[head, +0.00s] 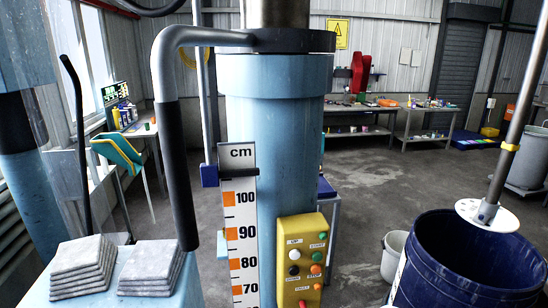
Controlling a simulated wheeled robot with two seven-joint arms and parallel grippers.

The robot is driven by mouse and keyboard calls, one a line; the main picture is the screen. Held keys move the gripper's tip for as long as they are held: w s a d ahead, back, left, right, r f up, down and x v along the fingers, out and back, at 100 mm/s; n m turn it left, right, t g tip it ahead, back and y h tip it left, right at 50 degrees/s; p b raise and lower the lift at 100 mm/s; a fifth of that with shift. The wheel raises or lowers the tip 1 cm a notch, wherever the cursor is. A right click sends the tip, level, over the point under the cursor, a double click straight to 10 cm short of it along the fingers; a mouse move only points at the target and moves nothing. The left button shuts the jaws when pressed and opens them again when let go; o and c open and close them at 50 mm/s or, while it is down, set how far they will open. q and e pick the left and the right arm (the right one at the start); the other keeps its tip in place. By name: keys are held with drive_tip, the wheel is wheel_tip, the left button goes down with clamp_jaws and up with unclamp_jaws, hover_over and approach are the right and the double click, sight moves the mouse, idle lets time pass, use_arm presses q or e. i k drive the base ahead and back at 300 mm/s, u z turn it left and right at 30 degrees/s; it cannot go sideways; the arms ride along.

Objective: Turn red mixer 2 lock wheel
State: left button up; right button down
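A thick light-blue column (275,140) stands upright in the middle of the head view, with a dark collar (290,41) around its top. A bent grey handle (200,38) with a black grip (176,165) comes off the collar to the left and hangs down. A yellow control box (301,262) with several coloured buttons is on the column's lower right front. I cannot make out a red lock wheel in this view. Neither of my grippers is in view.
A height scale (240,225) stands before the column. A blue drum (405,285) is at right, below a metal shaft (515,120) with a white disc (487,214). Stacked grey slabs (84,265) lie at lower left. Workbenches (350,132) line the back; open floor lies between.

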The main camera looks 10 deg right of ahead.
sight(358, 73)
drive_tip(key=z, duration=2.65)
drive_tip(key=i, duration=1.15)
drive_tip(key=u, duration=5.35)
